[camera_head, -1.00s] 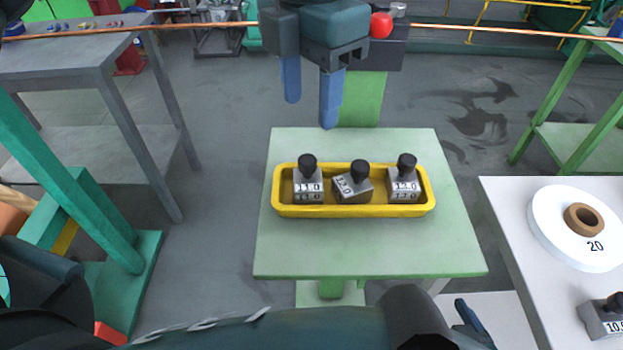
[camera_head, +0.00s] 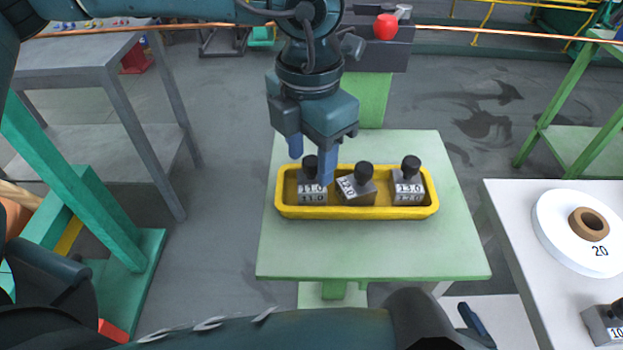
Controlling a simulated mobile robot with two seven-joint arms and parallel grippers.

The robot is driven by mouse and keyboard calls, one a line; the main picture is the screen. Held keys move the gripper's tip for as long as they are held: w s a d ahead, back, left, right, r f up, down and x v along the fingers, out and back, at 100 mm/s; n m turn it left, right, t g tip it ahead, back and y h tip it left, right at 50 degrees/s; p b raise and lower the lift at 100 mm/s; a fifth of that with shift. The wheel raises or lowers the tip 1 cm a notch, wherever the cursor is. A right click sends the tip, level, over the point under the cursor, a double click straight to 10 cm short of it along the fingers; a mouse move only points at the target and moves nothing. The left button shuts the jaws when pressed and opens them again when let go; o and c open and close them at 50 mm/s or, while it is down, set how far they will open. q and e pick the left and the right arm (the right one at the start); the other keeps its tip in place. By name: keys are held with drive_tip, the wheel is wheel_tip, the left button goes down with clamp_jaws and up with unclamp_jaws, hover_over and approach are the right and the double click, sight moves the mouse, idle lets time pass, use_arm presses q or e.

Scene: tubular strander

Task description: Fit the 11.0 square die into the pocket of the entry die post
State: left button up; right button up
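The 11.0 die (camera_head: 312,193) is a grey block with a black knob, upright at the left end of a yellow tray (camera_head: 357,212). My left gripper (camera_head: 311,158) is open and pointing down, with its blue fingers to either side of that knob; the right finger partly hides the die. I cannot tell whether they touch it. Behind the tray's table stands a green post (camera_head: 371,98) with a dark head (camera_head: 391,56) and red ball knob, probably the entry die post; its pocket is not discernible. My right gripper (camera_head: 468,314) shows only partly at the bottom.
Two similar dies, a tilted middle one (camera_head: 356,189) and a right one (camera_head: 408,188), share the tray on a pale green table (camera_head: 365,255). A copper wire (camera_head: 480,31) crosses behind. A white table (camera_head: 510,245) with a white reel stands at the right.

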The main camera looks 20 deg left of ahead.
use_arm(q)
clamp_jaws()
idle(0.6)
